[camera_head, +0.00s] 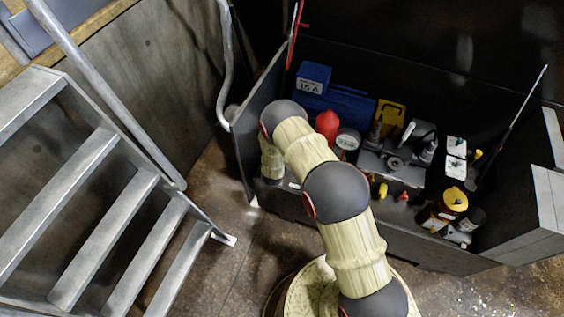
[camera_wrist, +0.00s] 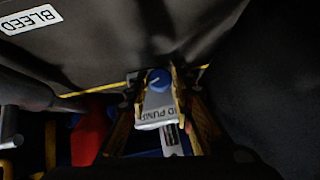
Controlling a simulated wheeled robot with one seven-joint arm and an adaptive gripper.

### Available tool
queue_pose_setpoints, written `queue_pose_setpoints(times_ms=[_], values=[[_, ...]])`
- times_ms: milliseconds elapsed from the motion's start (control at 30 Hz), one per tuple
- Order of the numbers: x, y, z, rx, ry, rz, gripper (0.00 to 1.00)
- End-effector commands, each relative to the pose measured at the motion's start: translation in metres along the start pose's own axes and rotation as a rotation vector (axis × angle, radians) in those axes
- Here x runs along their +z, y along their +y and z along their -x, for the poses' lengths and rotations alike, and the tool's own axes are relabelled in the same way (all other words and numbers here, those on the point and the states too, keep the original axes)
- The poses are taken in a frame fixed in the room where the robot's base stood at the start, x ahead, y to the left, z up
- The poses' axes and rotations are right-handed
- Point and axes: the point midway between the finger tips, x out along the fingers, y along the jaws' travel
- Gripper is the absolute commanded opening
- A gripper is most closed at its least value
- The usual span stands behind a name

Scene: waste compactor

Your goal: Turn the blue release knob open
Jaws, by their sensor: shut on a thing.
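The blue release knob (camera_wrist: 158,78) shows in the wrist view, small and round, with a pale mark on its face. A white label (camera_wrist: 157,112), partly readable as "PUMP", lies just below it in the picture. My gripper (camera_wrist: 157,86) has its yellowish fingers on either side of the knob and is shut on it. The exact finger contact is dark and hard to see. In the head view my arm reaches toward the left end of the dark cabinet (camera_head: 425,228); the gripper and knob are hidden there.
A "BLEED" label (camera_wrist: 30,19) is on the dark panel in the wrist view. A red bottle (camera_head: 327,124), a blue crate (camera_head: 345,103) and a yellow item (camera_head: 390,114) stand in the cabinet. Metal stairs (camera_head: 85,190) are at left. Floor between is clear.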

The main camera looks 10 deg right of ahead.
Motion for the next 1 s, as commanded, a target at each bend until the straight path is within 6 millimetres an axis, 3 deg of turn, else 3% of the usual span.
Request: queue_pose_setpoints(times_ms=[500,1000], values=[[0.0020,0.0056,-0.0018,-0.215,0.000,-0.216,0.00],[0.0004,0.0053,-0.0007,-0.252,0.000,-0.253,0.00]])
